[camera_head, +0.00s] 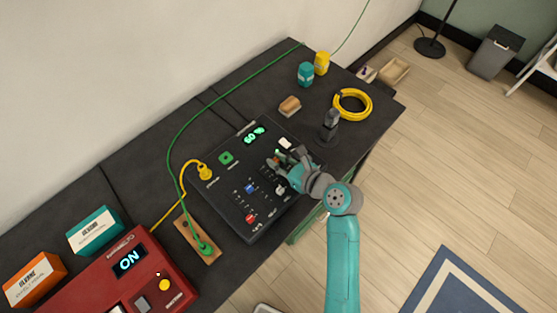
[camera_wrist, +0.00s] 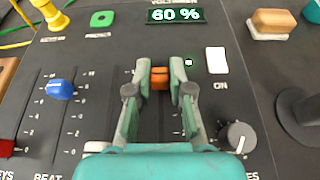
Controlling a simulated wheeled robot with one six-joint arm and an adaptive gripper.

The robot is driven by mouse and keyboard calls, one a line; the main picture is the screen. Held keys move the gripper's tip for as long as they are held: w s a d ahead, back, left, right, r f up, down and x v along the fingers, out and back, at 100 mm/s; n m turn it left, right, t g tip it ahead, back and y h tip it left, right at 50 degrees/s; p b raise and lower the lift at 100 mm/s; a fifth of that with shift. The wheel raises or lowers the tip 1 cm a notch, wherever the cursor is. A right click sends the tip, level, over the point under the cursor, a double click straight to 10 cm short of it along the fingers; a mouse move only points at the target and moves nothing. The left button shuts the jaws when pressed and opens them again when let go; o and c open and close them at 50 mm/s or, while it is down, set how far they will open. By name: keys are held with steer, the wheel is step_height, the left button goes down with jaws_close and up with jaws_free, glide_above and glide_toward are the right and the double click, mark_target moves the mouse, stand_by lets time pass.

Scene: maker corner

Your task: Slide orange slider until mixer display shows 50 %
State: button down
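The black mixer (camera_head: 234,205) lies on the dark workbench. Its display (camera_wrist: 176,15) reads 60 % in the wrist view; it also shows in the head view (camera_head: 254,136). The orange slider (camera_wrist: 160,77) is in the upper part of its track, between the two fingertips of my gripper (camera_wrist: 159,88). The fingers stand close on both sides of the slider, and it looks held between them. In the head view my gripper (camera_head: 281,168) reaches over the right part of the mixer and largely hides the slider.
A blue slider (camera_wrist: 60,90) and a red slider (camera_wrist: 6,147) are to the left. A white ON switch (camera_wrist: 216,60) and a grey knob (camera_wrist: 236,137) are close on the right. A dark upright object (camera_head: 330,127) stands beyond the mixer, near a yellow coil (camera_head: 368,106).

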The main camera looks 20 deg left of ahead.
steer(key=shift+s+d, duration=0.2)
steer(key=shift+d, duration=0.4)
steer(key=c, duration=1)
jaws_free()
steer(key=shift+c, duration=0.2)
steer(key=v, duration=1.2)
